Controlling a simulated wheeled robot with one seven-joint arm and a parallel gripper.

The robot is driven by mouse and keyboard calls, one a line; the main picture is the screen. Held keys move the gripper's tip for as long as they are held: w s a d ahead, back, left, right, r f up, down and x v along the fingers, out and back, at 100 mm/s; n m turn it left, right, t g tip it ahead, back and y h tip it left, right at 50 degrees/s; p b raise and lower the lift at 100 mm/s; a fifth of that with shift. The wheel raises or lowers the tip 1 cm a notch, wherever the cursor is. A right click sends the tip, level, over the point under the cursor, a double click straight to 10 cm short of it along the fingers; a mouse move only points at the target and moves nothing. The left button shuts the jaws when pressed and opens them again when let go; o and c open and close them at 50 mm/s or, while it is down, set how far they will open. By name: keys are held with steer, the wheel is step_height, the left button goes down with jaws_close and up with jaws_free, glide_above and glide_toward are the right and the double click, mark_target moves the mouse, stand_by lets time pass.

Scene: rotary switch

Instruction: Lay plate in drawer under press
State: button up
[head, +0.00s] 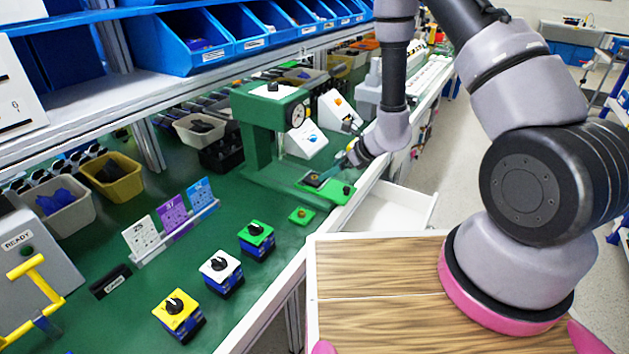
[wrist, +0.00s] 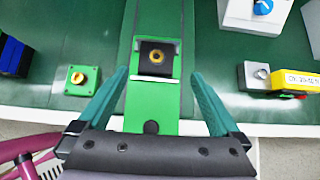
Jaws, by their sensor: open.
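The green press (head: 268,108) with a round gauge stands on the bench. Its green drawer (head: 337,188) extends toward the bench's front edge. In the wrist view the drawer (wrist: 152,112) holds a black square nest with a brass ring (wrist: 155,56) at its centre. A small green square plate (head: 301,215) with a brass-coloured knob-like centre lies flat on the bench beside the drawer; it also shows in the wrist view (wrist: 83,80), left of my fingers. My gripper (wrist: 159,74) is open and empty above the drawer, one teal finger on each side of it.
Yellow (head: 178,312), white (head: 220,270) and green (head: 256,238) switch boxes stand in a row along the bench front. A white drawer (head: 390,208) is open below the bench edge. A grey-and-yellow box (wrist: 285,78) stands right of the press drawer.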

mark_target(316, 177)
steer(key=x, duration=0.6)
steer(key=shift+s+a+r, duration=0.1)
steer(key=shift+s+a, duration=0.15)
steer(key=shift+s, duration=0.05)
steer(key=shift+r, duration=0.1)
steer(key=c, duration=1.5)
